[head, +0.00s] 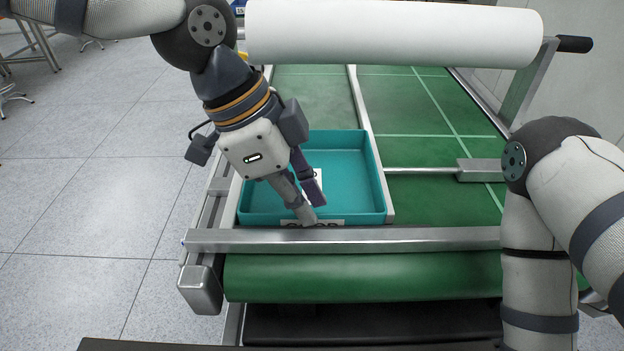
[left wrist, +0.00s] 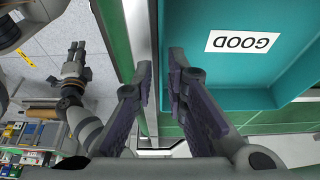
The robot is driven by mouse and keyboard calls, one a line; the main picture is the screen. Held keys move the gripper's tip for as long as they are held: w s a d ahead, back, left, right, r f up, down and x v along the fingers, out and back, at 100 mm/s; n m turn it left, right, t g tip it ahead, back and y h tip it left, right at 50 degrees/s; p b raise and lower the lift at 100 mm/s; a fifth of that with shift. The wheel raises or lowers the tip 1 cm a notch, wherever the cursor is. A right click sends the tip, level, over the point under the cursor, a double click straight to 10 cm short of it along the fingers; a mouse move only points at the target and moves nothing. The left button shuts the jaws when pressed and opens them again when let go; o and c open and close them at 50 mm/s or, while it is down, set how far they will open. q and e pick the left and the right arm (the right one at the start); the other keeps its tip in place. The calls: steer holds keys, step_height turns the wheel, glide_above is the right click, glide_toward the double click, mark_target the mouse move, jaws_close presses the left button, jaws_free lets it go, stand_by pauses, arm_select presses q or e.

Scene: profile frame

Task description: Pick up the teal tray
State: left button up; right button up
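The teal tray (head: 376,180) lies on the green conveyor at its near end, just behind the metal end bar. In the head view, my left gripper (head: 313,208) points down at the tray's near wall, and its fingers hide part of the tray. The left wrist view shows its two fingers (left wrist: 160,66) apart with nothing held between them. One finger is over the tray (left wrist: 210,98) and the other is outside its wall; I cannot tell whether either touches. My right gripper (left wrist: 77,48) shows small in the left wrist view, fingers apart and empty, away from the tray.
A metal end bar (head: 340,240) crosses in front of the tray. A metal divider rail (head: 364,110) runs along its right side. A large white roll (head: 390,33) spans above the conveyor. The green belt (head: 430,125) right of the divider is mostly clear. Shelves with goods (left wrist: 28,140) stand elsewhere.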

arm_select(q)
steer(key=shift+x, duration=0.85)
steer(key=shift+r, duration=0.1)
jaws_close()
step_height(320, 180, up, 10)
